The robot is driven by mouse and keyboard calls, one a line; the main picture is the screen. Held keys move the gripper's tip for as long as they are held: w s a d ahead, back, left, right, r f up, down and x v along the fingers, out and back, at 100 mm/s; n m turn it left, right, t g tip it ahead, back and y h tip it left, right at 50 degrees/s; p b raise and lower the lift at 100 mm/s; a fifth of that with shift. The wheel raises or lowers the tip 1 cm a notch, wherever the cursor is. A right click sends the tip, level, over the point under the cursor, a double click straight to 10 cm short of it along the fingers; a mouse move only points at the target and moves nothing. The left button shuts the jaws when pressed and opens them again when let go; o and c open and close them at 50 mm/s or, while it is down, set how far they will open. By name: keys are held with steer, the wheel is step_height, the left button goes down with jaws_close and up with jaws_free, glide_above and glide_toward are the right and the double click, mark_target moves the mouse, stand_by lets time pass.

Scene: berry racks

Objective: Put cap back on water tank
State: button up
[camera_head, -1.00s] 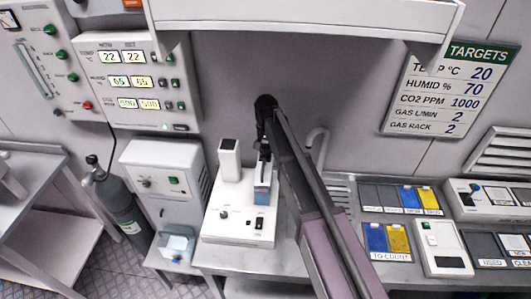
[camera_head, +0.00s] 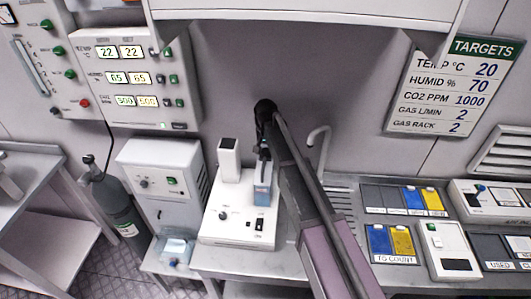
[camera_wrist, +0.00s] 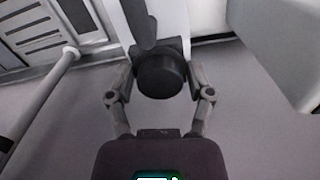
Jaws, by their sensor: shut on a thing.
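A small bluish tank (camera_head: 262,195) stands upright on the white device (camera_head: 215,229) on the bench; it looks like the water tank. My gripper (camera_head: 263,155) points down right above the tank in the head view, too small there to tell whether it touches. In the wrist view my gripper (camera_wrist: 160,82) has its fingers closed on both sides of a black round thing (camera_wrist: 160,76), which looks like the cap. The tank's opening is hidden.
A white post (camera_head: 228,158) rises from the device just left of my gripper. A bent tap (camera_head: 319,138) stands close on the right. A white shelf (camera_head: 300,22) overhangs above. A clear bluish tub (camera_head: 176,249) sits lower left.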

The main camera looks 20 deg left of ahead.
mark_target(266, 150)
steer(key=shift+o, duration=0.2)
steer(key=shift+s+d+f+b, duration=0.1)
steer(key=shift+f+b, duration=0.1)
steer(key=shift+b, duration=0.1)
steer(key=shift+f, duration=0.1)
steer(key=shift+c, duration=0.2)
steer(key=shift+f, duration=0.1)
steer(key=shift+c, duration=0.6)
steer(key=shift+f+b, duration=0.1)
steer(key=shift+b, duration=0.2)
steer(key=o, duration=0.9)
steer(key=shift+o, duration=0.6)
steer(key=shift+f, duration=0.1)
steer(key=shift+r, duration=0.2)
step_height(266, 150, up, 13)
steer(key=p, duration=1.3)
